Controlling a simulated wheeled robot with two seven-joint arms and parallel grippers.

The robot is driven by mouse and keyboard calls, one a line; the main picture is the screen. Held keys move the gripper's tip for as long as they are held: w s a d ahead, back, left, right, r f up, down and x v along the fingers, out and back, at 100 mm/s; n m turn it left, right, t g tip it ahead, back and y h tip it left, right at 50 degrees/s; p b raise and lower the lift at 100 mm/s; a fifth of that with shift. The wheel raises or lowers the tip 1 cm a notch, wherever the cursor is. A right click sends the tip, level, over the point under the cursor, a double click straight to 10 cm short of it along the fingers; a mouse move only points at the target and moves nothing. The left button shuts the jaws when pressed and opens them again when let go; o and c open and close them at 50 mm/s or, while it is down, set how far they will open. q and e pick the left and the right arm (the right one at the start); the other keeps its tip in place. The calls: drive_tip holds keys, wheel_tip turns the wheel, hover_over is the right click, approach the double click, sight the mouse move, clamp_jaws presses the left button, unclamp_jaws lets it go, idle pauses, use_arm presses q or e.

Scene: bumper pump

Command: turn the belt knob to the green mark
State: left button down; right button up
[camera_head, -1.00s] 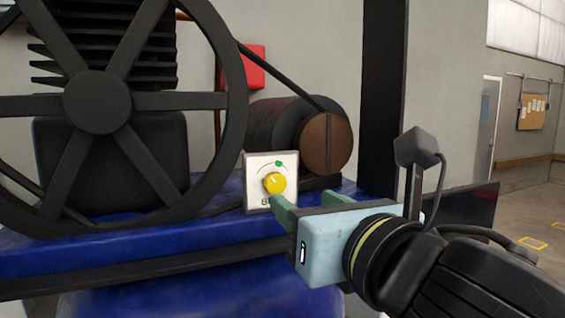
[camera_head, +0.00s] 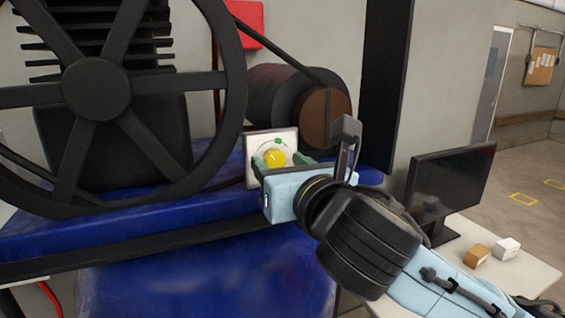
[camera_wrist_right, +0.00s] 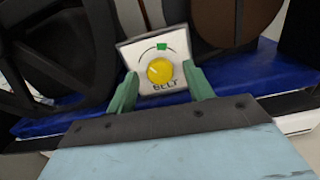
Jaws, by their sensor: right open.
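The yellow belt knob (camera_head: 275,158) sits on a white square panel (camera_head: 254,142) on the blue machine base. The green mark (camera_head: 278,141) is on the dial arc above the knob. In the right wrist view the knob (camera_wrist_right: 160,70) lies between the fingers, with the green mark (camera_wrist_right: 162,46) just above it and the word BELT below. My right gripper (camera_head: 279,160) is open in front of the panel, one green finger on each side of the knob. The fingers look apart from the knob. The knob's pointer is too small to read. My left gripper is not in view.
A large black spoked flywheel (camera_head: 97,90) stands left of the panel. A brown-faced pulley (camera_head: 325,118) with a belt is behind it to the right. A black post (camera_head: 383,80) rises at the right. A table (camera_head: 500,270) holds a monitor (camera_head: 450,185) and two small boxes.

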drive_tip(key=c, duration=1)
drive_tip(key=shift+m, duration=0.4)
drive_tip(key=m, duration=0.4)
drive_tip(key=shift+m, duration=0.3)
drive_tip(key=m, duration=0.5)
drive_tip(key=shift+m, duration=0.3)
drive_tip(key=o, duration=1)
